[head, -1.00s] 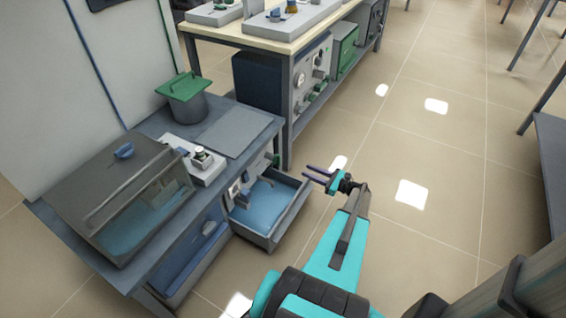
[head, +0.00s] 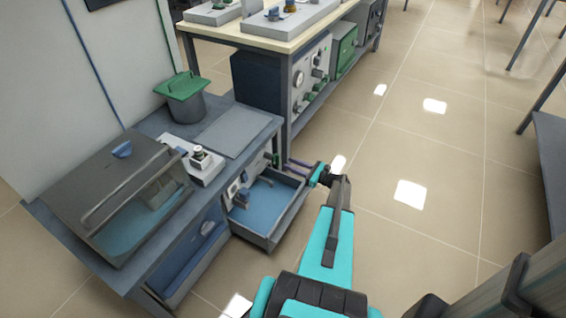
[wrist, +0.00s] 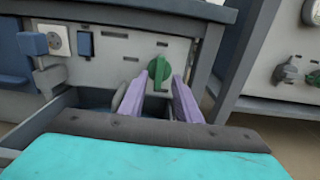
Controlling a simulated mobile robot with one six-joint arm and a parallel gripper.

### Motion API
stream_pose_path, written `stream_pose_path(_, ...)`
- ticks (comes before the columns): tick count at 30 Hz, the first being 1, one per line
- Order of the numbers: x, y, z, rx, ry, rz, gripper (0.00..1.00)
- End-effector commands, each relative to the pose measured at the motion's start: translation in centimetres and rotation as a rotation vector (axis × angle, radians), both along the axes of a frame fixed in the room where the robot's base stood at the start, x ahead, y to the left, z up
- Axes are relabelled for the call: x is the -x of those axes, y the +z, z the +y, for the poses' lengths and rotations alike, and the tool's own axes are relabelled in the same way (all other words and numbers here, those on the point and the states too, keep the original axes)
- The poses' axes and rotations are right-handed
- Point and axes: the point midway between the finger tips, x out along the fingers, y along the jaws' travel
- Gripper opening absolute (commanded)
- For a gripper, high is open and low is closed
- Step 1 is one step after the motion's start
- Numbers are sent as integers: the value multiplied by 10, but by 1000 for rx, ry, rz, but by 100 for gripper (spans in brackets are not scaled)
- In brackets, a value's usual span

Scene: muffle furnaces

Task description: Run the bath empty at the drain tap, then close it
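The bath (head: 120,190) is a lidded grey tank on the left bench, with blue showing through its clear front. A green knob (wrist: 153,66) on the grey panel below the bench top looks like the drain tap; its open or closed setting is unclear. My gripper (head: 287,168) points left at this panel, above the right side of the open tray. In the wrist view its purple fingers (wrist: 167,72) are parted and empty, with the knob just beyond their tips. I see no contact.
The open tray (head: 268,240) with a blue inside juts out under the panel. A blue fitting (wrist: 33,45) and a socket (wrist: 58,40) are left of the knob. A second bench (head: 262,36) stands behind. The floor (head: 400,240) right of my arm is clear.

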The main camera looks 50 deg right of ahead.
Motion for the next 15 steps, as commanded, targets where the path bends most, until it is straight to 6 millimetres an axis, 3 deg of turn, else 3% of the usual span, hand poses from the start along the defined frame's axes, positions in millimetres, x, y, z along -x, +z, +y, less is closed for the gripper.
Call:
stream_pose_path(6, -30, -1, 8, 0, 2, 0, 30)
stream_pose_path(15, -48, 0, 12, 0, 2, 0, 30)
